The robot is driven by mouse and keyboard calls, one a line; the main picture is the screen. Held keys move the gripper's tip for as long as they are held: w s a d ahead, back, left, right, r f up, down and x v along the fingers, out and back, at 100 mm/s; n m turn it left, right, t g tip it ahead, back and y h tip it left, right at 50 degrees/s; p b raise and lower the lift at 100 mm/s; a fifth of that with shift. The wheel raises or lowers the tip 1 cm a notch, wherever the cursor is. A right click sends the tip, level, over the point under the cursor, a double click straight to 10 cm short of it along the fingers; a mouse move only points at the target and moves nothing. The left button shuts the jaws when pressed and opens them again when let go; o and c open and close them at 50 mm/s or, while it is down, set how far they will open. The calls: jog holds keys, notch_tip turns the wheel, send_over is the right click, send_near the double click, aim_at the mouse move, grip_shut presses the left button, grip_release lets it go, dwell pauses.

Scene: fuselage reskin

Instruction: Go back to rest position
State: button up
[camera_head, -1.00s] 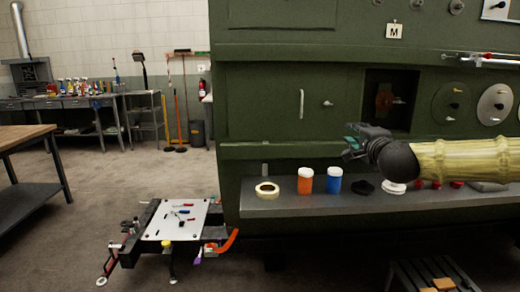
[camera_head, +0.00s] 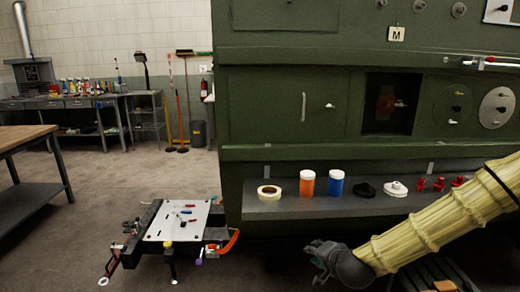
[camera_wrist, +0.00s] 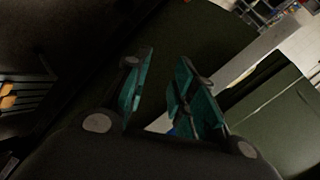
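My gripper (camera_head: 322,262) hangs low in front of the green fuselage panel (camera_head: 262,105), below the grey shelf (camera_head: 300,208), at the end of my yellow-sleeved arm. In the wrist view my gripper (camera_wrist: 158,92) shows two teal-padded fingers spread apart, with nothing between them. It touches nothing that I can see. The fuselage has a dark open square recess (camera_head: 388,104) with an orange-brown part inside. On the shelf stand a tape roll (camera_head: 269,191), an orange jar (camera_head: 307,183), a blue jar (camera_head: 335,183), a black piece (camera_head: 365,190), a white piece (camera_head: 396,189) and red pieces (camera_head: 438,184).
A low wheeled cart (camera_head: 178,222) with a white top and small tools stands left of my gripper. A stool-like rack with wooden blocks (camera_head: 445,285) is at the lower right. A wooden-topped table (camera_head: 22,138) is far left. Open floor lies between table and cart.

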jog(key=s+a+f+n+g, duration=0.1)
jog(key=s+f+n+g, duration=0.2)
jog(key=s+f, duration=0.9)
jog(key=s+d+f+n+g+h, duration=0.1)
jog(key=s+d+f+n+g, duration=0.1)
jog(key=s+f, duration=0.4)
jog(key=s+d+f+n+g+p, duration=0.1)
jog(key=s+f, duration=0.6)
jog(key=s, duration=0.8)
jog(key=s+d+f+n+g+h, duration=0.1)
jog(key=s+d+f+n+g, duration=0.2)
jog(key=s, duration=0.7)
notch_tip(320, 180, down, 4)
jog(key=shift+s+d+r+n+g+h+p, duration=0.2)
jog(key=shift+s+r+n+g+h+p, duration=0.15)
jog(key=shift+g, duration=0.75)
jog(key=shift+f, duration=0.1)
